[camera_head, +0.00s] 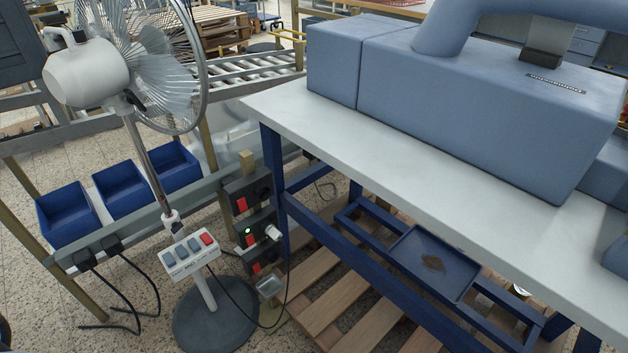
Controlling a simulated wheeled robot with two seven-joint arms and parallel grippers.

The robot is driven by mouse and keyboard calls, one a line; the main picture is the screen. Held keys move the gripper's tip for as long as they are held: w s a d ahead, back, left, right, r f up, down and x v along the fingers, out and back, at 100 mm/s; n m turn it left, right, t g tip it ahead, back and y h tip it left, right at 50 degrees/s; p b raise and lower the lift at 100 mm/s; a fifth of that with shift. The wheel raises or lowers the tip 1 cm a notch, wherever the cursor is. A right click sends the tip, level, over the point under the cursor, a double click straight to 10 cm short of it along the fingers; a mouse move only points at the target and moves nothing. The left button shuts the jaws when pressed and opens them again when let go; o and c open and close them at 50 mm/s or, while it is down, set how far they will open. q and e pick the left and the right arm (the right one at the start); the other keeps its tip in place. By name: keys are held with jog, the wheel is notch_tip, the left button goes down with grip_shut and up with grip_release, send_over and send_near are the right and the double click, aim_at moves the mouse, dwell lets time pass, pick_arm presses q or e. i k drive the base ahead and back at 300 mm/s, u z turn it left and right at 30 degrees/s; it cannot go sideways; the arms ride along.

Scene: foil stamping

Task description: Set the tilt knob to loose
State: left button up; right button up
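A pedestal fan with a white motor housing (85,78) stands at the left, its wire cage (205,75) facing right. A small black knob (133,101) sits where the housing meets the top of the pole (147,165); it looks like the tilt knob. It is too small to tell whether it is set loose or tight. Lower on the pole is a control box (190,255) with several grey buttons and a red one. The round dark base (213,318) rests on the floor. Neither of my grippers is in view.
A white-topped table (290,106) with a large blue machine (480,95) fills the right. Blue bins (70,222) and a rail (150,222) stand behind the fan. Black sockets with red switches (242,204) and cables are beside it. A wooden pallet (340,300) lies under the table.

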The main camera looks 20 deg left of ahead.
aim_at(131, 99)
jog(key=u, duration=1.6)
jog(key=k, duration=0.6)
jog(key=u, duration=0.6)
jog(key=i, duration=0.8)
jog(key=z, duration=0.15)
